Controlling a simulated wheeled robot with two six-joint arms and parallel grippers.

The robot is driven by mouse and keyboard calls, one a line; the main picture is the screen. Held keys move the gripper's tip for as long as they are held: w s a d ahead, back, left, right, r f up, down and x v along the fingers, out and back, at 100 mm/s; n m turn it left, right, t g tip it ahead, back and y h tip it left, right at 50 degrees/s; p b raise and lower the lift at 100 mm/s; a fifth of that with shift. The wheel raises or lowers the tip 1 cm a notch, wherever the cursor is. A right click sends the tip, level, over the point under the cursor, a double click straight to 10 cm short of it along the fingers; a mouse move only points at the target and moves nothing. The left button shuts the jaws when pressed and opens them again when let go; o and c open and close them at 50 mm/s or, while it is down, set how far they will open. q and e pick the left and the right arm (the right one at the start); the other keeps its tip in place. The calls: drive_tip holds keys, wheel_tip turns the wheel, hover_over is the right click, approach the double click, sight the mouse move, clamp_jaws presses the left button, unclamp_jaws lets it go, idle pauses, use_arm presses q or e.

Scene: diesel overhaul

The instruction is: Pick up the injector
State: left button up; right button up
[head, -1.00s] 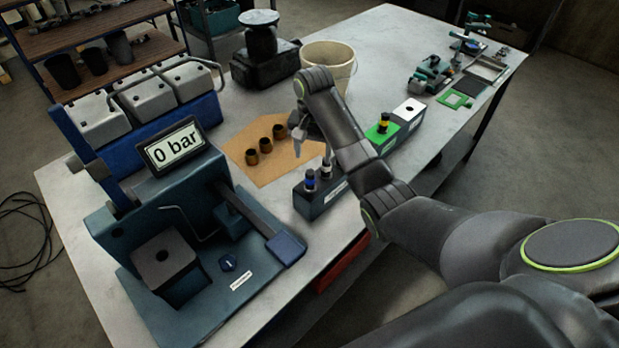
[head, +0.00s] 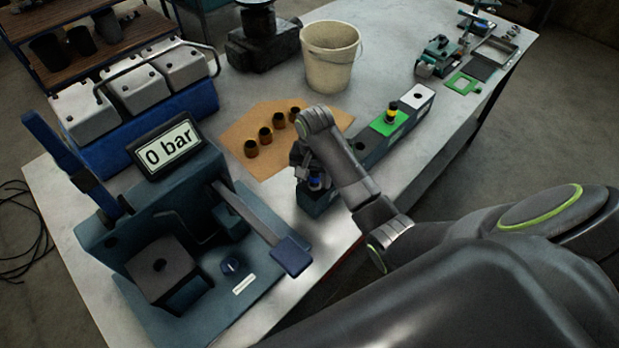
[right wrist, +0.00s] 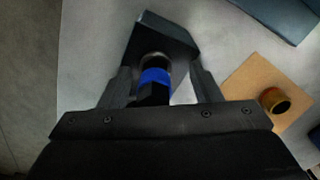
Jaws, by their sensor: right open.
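An injector with a blue band (head: 314,183) stands upright in the dark end of a rack (head: 318,205) near the table's front edge. In the right wrist view the injector (right wrist: 153,82) shows between the two fingers. My right gripper (head: 308,170) is over the dark end of the rack. It is open, with one finger on each side of the injector (right wrist: 158,78), and I see gaps beside it. A yellow-banded injector (head: 391,113) stands on the green part of the rack. My left gripper is out of view.
A test stand (head: 190,215) with a "0 bar" display (head: 168,146) and a lever ending in a blue block (head: 291,256) stands left of the rack. Several brass sleeves (head: 265,136) stand on a brown mat (head: 238,137). A bucket (head: 330,60) is behind.

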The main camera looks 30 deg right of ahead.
drive_tip(key=shift+s, duration=0.2)
drive_tip(key=shift+s+r, duration=0.2)
drive_tip(key=shift+s, duration=0.05)
drive_tip(key=c, duration=0.4)
drive_tip(key=shift+c, duration=1.2)
drive_tip(key=shift+w+f, duration=0.1)
drive_tip(key=shift+w, duration=0.05)
clamp_jaws()
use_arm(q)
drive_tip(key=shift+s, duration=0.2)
